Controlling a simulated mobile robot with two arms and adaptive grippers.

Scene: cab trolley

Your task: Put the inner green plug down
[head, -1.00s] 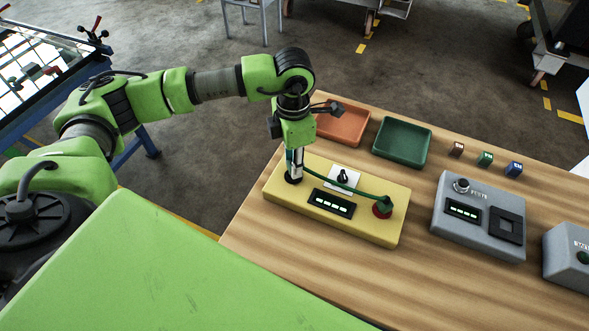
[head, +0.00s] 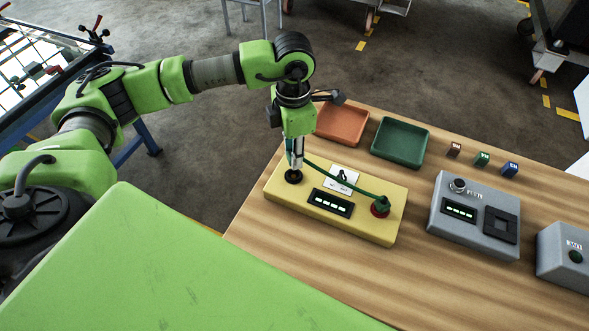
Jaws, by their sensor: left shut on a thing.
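My left gripper (head: 297,160) points down and is shut on the inner green plug, which its fingers mostly hide. It is just above the black socket (head: 293,177) at the left end of the yellow box (head: 365,228); a small gap seems to show between them. A green cable (head: 340,184) runs from the gripper to the other green plug (head: 382,203), which sits upright in the red socket (head: 379,212) at the right of the box. My right gripper is out of view.
An orange tray (head: 362,136) and a green tray (head: 425,148) stand behind the yellow box. Brown, green and blue blocks (head: 482,159) stand right of them. Grey boxes (head: 447,226) (head: 553,262) are at the right. Bare wooden table (head: 300,255) lies in front.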

